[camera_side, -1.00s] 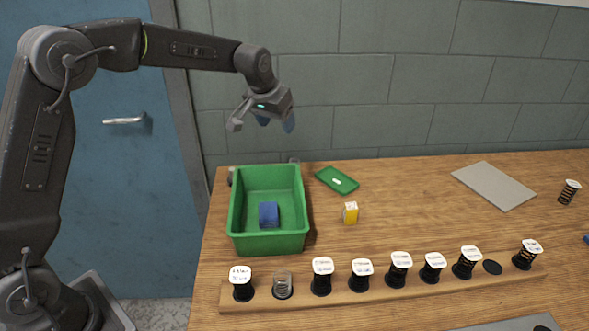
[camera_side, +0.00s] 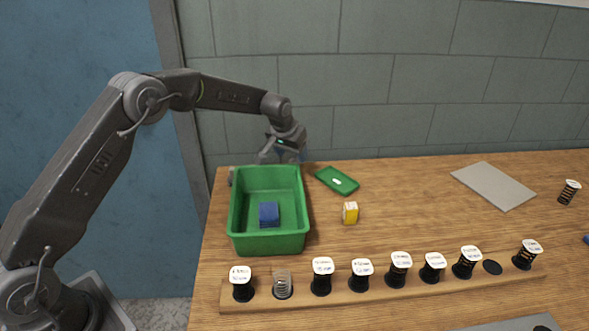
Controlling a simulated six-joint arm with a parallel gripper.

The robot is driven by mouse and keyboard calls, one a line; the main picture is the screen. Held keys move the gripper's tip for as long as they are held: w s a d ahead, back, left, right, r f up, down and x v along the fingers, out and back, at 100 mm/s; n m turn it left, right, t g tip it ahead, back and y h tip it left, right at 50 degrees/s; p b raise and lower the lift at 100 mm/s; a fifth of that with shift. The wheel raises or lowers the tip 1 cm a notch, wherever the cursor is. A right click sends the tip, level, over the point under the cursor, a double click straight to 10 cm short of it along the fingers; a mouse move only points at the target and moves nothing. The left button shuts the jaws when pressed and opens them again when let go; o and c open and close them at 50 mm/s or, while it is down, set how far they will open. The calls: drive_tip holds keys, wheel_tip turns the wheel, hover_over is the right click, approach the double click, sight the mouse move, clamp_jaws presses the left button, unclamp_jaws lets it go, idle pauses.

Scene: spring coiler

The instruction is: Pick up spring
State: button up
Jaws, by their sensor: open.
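A bare silvery spring (camera_side: 283,284) stands upright on the wooden rack (camera_side: 400,288), second from the left. Several dark springs with white labelled tops, such as the leftmost one (camera_side: 242,284), stand in the same rack. My gripper (camera_side: 280,158) is open and empty. It is beyond the back edge of the green bin, far behind the rack. Its fingertips are partly hidden, so their height over the table is hard to tell.
The green bin (camera_side: 234,212) holds a blue block (camera_side: 268,214). A small green tray (camera_side: 337,181) and a yellow box (camera_side: 350,213) lie to its right. A grey plate (camera_side: 493,186) lies at the back right. The middle of the table is clear.

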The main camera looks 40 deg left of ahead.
sight(294, 161)
drive_tip(key=x, duration=0.4)
drive_tip(key=shift+f, duration=0.35)
drive_tip(key=c, duration=1)
